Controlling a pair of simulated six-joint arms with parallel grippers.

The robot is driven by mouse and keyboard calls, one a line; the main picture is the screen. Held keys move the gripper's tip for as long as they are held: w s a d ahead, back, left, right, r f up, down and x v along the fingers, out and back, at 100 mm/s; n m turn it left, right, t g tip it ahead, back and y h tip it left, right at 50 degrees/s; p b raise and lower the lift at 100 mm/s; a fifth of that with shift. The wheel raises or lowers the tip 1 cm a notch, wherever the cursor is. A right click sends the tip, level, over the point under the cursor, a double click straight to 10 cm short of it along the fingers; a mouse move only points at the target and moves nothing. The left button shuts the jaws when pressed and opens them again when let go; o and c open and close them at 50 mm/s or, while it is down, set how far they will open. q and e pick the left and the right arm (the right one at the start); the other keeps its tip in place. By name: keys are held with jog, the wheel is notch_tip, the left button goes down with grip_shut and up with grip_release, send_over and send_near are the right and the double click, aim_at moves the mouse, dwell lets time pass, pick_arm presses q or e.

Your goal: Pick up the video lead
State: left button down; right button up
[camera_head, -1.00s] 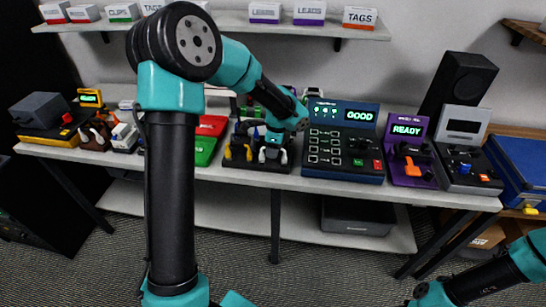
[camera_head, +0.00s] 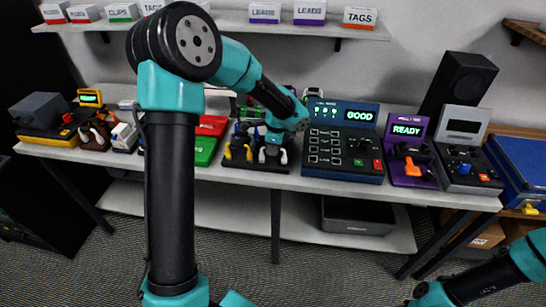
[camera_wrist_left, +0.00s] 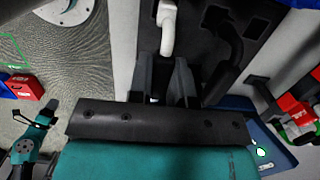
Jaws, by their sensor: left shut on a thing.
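My left gripper (camera_head: 272,150) is down at the dark lead rack (camera_head: 262,178) in the middle of the bench. In the left wrist view its two dark fingers (camera_wrist_left: 166,75) close around the lower end of a white lead (camera_wrist_left: 168,28), which curves down from the rack. A black lead (camera_wrist_left: 228,50) hangs beside it, apart from the fingers. Yellow hook-shaped ends (camera_head: 228,152) show left of the gripper in the head view. No readable label shows which lead is the video lead. My right gripper is outside the head view; only arm links show at lower right.
A blue panel reading GOOD (camera_head: 345,140) stands close right of the rack. A purple unit reading READY (camera_head: 407,150) and a grey unit (camera_head: 465,160) stand farther right. A red and green box (camera_head: 207,140) is close left, partly behind my arm.

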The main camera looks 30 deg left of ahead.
pick_arm(q)
jog(key=shift+r, duration=0.15)
notch_tip(320, 180, up, 2)
jog(key=shift+s+d+r, duration=0.15)
jog(key=shift+s+r, duration=0.1)
jog(key=shift+r, duration=0.45)
jog(key=s+d+r, duration=0.1)
jog(key=s+d, duration=0.7)
jog(key=s, duration=0.5)
jog(key=shift+r, duration=0.15)
jog(key=shift+r, duration=0.1)
jog(key=shift+r, duration=1.4)
